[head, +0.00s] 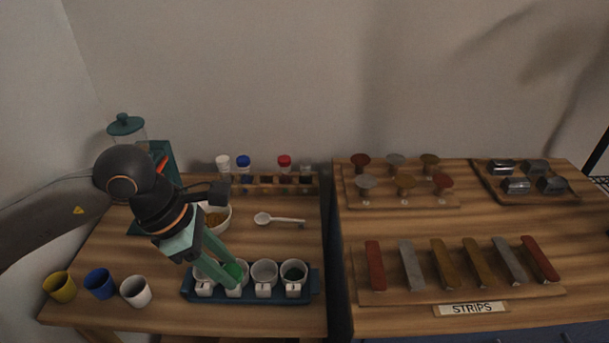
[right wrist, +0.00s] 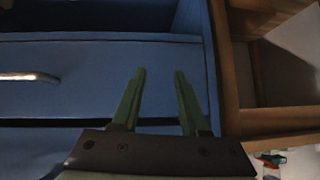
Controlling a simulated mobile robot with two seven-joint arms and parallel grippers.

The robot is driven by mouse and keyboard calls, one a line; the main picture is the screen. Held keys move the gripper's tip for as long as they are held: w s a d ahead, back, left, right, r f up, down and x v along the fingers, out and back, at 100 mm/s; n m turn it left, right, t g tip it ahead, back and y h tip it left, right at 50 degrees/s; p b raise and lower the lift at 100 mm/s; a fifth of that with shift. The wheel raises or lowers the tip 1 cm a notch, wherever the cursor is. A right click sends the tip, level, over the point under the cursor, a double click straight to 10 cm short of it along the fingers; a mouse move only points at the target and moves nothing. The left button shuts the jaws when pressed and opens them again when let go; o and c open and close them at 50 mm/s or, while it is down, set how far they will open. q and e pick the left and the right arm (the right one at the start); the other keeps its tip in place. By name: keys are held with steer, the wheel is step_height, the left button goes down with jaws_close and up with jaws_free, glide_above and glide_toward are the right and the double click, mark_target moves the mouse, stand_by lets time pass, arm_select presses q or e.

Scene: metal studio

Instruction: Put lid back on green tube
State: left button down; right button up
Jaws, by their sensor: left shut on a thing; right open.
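My left gripper (head: 228,275) reaches down over the blue tray (head: 187,290) at the front of the left table. A wooden tube rack (head: 252,188) stands at the back, with white, blue and red lids showing. I cannot pick out the green tube there. My right gripper (right wrist: 160,76) is open and empty in the right wrist view, facing a blue drawer front.
Yellow (head: 60,287), blue (head: 99,284) and white (head: 135,291) cups stand at front left. The right table holds a board of strips (head: 375,295), stools and metal blocks.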

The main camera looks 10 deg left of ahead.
arm_select(q)
steer(key=m+g, duration=0.1)
steer(key=m, duration=0.3)
steer(key=m+g, duration=0.1)
steer(key=m, duration=0.1)
steer(key=shift+w+d+r+m+g, duration=0.2)
steer(key=shift+d+r+m+g, duration=0.05)
steer(key=shift+r+m+g, duration=0.05)
steer(key=m, duration=0.2)
steer(key=m+g, duration=0.1)
steer(key=m, duration=0.1)
steer(key=shift+w+d+r+g, duration=0.1)
steer(key=shift+d+r+g, duration=0.05)
steer(key=shift+r+g, duration=0.2)
steer(key=m, duration=0.2)
steer(key=r+m+g+y, duration=0.1)
steer(key=m, duration=0.2)
steer(key=m+y, duration=0.1)
steer(key=m, duration=0.1)
steer(key=shift+w+d+r+g, duration=0.1)
steer(key=shift+w+r+g, duration=0.15)
steer(key=shift+r, duration=0.1)
steer(key=m, duration=0.1)
steer(key=r+m+y, duration=0.1)
steer(key=m, duration=0.1)
steer(key=m+y, duration=0.1)
steer(key=m, duration=0.1)
steer(key=shift+w+r+g, duration=0.15)
steer(key=shift+r+g, duration=0.15)
